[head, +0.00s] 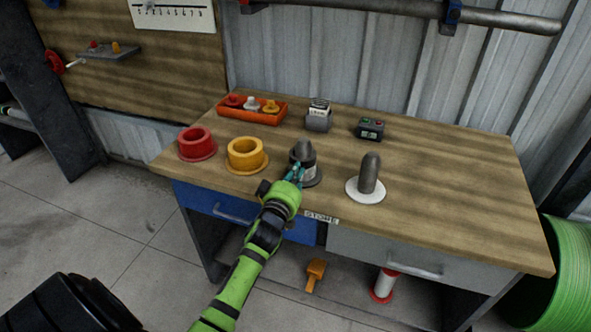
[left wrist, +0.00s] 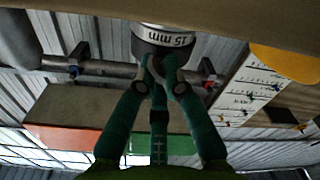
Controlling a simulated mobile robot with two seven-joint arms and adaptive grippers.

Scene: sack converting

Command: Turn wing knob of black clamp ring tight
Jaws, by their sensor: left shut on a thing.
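The black clamp ring (head: 312,180) sits low around a dark grey upright post with a pale band (head: 307,170), near the front edge of the workbench. My left gripper (head: 294,174) reaches it from the front, its fingers together against the near side of the ring. In the left wrist view the fingertips (left wrist: 158,72) close at the dark ring (left wrist: 164,50), beneath a white band marked "15 mm" upside down. The wing knob is mostly hidden between the fingertips, which are shut on it. My right gripper is not in view.
On the workbench (head: 430,180) stand a red ring (head: 196,143), a yellow ring (head: 246,154), an orange tray (head: 221,109), a grey labelled block (head: 319,116), a small dark box with buttons (head: 369,129) and a grey post on a white disc (head: 368,190). The right side is clear.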

